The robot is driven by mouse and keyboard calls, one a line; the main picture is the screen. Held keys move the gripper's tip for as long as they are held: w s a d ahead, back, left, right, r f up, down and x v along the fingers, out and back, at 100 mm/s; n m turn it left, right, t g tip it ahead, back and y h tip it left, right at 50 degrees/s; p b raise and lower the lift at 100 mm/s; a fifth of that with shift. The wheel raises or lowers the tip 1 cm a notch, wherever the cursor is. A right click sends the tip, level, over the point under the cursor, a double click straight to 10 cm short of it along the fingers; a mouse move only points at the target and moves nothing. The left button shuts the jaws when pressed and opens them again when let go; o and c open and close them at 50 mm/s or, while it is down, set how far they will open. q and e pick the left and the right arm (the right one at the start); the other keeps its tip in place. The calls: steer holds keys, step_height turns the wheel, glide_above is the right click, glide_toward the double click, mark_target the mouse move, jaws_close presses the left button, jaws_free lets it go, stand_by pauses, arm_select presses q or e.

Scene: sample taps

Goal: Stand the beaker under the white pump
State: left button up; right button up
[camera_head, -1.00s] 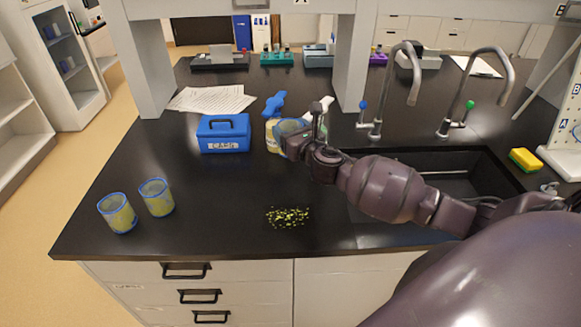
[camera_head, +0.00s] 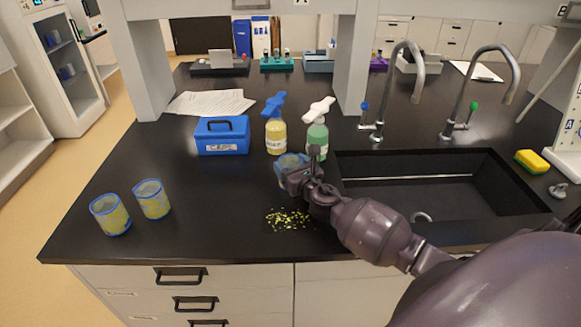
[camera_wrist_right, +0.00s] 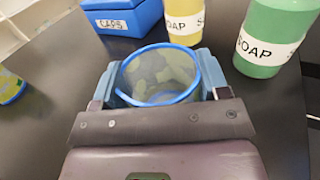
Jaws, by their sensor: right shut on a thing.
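A clear beaker with a blue rim (camera_head: 289,160) and yellow-green blotches is held upright by my right gripper (camera_head: 291,176), just in front of the soap bottles. In the right wrist view the beaker (camera_wrist_right: 160,72) sits between the two blue fingers, and its open top shows. The white pump (camera_head: 320,109) tops a green soap bottle (camera_head: 317,138), behind and to the right of the beaker. The beaker is apart from that bottle, not below the pump's spout. A yellow soap bottle (camera_head: 276,138) with a blue pump (camera_head: 274,104) stands left of it. My left gripper is out of view.
A blue caps box (camera_head: 222,137) stands left of the bottles. Two more beakers (camera_head: 110,215) (camera_head: 152,199) stand at the front left. Yellow-green specks (camera_head: 287,219) lie near the front edge. A sink (camera_head: 430,185) with two taps is at right.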

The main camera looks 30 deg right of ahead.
steer(key=shift+r, duration=0.1)
steer(key=o, duration=0.9)
steer(key=s, duration=0.8)
steer(key=s+a, duration=0.1)
steer(key=s, duration=0.3)
